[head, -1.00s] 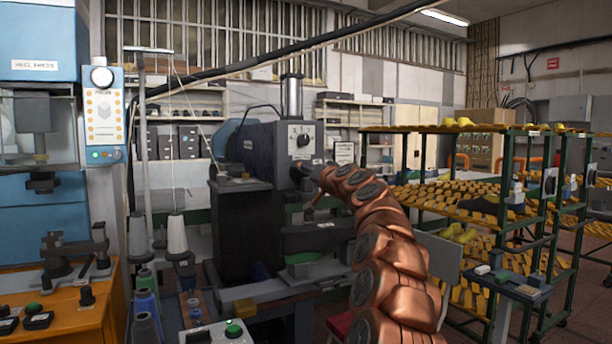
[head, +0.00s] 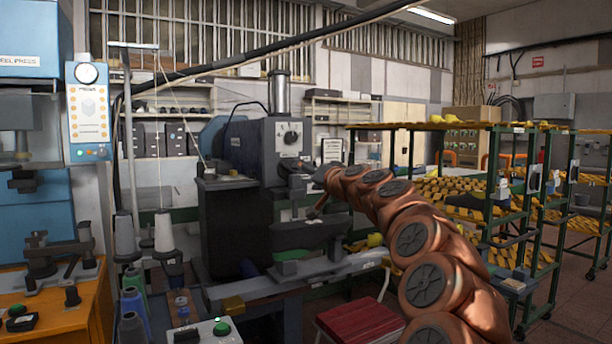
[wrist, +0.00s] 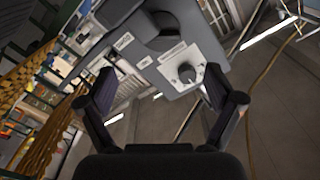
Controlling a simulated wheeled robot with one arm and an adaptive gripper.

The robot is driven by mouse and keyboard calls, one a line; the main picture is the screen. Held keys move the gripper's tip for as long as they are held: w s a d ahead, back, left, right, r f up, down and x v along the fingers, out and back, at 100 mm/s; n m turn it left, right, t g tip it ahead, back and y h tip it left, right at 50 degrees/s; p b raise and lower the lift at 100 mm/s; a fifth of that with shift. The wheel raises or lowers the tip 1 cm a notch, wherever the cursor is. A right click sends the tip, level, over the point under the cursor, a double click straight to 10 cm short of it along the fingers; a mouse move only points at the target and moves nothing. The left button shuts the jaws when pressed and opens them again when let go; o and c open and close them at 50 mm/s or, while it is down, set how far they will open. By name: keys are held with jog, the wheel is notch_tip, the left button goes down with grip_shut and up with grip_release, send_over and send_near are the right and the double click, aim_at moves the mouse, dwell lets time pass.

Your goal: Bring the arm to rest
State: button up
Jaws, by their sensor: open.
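My copper-coloured arm reaches from the lower right of the head view toward the dark grey machine (head: 240,190) in the middle. My gripper (head: 290,170) is at the arm's far end, in front of the machine's head and below its dial; it is small and dark there. In the wrist view my gripper (wrist: 160,105) shows two dark fingers spread wide apart with nothing between them. Beyond the fingers is the machine's grey head with its round dial (wrist: 187,73). I cannot tell whether a finger touches the machine.
A green-framed rack (head: 490,190) with yellow-black striped shelves stands at right. A red-topped stool (head: 360,322) is below the arm. Thread cones (head: 163,232) and a control box with a green button (head: 221,328) stand at lower left. A blue heel press (head: 35,120) is at far left.

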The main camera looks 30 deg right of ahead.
jog(key=shift+s, duration=0.3)
jog(key=shift+a, duration=0.1)
dwell(0.3)
